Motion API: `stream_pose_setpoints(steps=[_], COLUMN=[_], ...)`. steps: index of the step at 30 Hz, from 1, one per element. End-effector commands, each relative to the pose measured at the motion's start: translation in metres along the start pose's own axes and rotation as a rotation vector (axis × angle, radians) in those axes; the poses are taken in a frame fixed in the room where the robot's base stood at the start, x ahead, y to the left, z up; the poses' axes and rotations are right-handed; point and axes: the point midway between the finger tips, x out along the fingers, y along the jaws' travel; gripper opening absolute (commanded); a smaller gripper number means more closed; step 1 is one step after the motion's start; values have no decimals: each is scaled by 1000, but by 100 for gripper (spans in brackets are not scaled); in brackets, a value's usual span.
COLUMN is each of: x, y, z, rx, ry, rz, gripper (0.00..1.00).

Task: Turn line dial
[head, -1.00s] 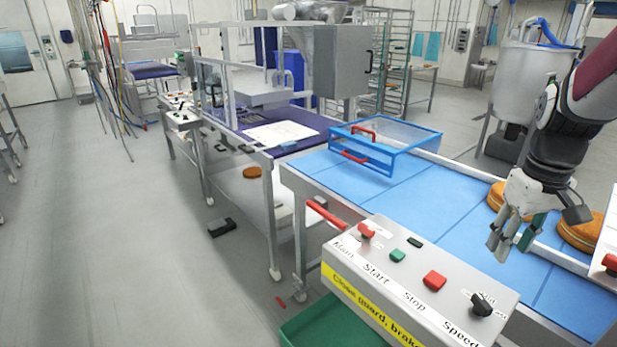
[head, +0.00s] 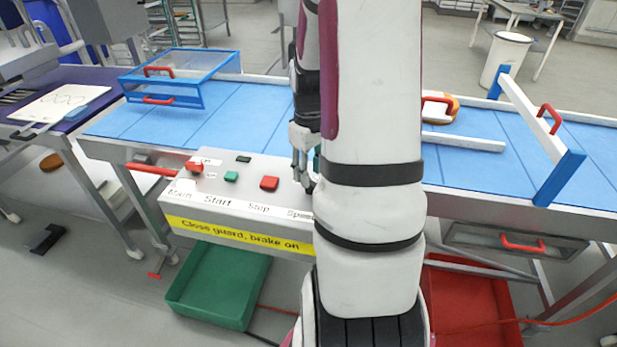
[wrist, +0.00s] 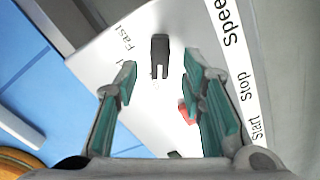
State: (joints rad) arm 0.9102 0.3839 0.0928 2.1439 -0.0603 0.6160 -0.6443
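The black speed dial (wrist: 160,56) shows in the wrist view on the pale control box (wrist: 140,112), near the words "Fast" and "Speed". Its slotted grip lies between my gripper's (wrist: 159,72) two fingertips as seen from the wrist, with clear gaps on both sides. My gripper is open, with teal pads. I cannot tell how far its tips are above the box. In the head view my gripper (head: 303,170) is over the right part of the control box (head: 215,195), and my arm hides the dial.
A red stop button (head: 269,183), a green start button (head: 231,176) and a red main switch (head: 194,168) stand on the box. Behind is the blue conveyor (head: 215,125) with a blue-framed guard (head: 180,75). A green crate (head: 218,285) and a red crate (head: 470,300) stand below.

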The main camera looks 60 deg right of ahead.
Motion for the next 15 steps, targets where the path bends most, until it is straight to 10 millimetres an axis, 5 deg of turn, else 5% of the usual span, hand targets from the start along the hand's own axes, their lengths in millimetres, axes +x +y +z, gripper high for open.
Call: stream_pose_setpoints(steps=[6, 15], x=[24, 28], y=[0, 0], z=[0, 0], rx=[0, 1], ry=[-1, 0], rz=[-1, 0], gripper=[37, 37])
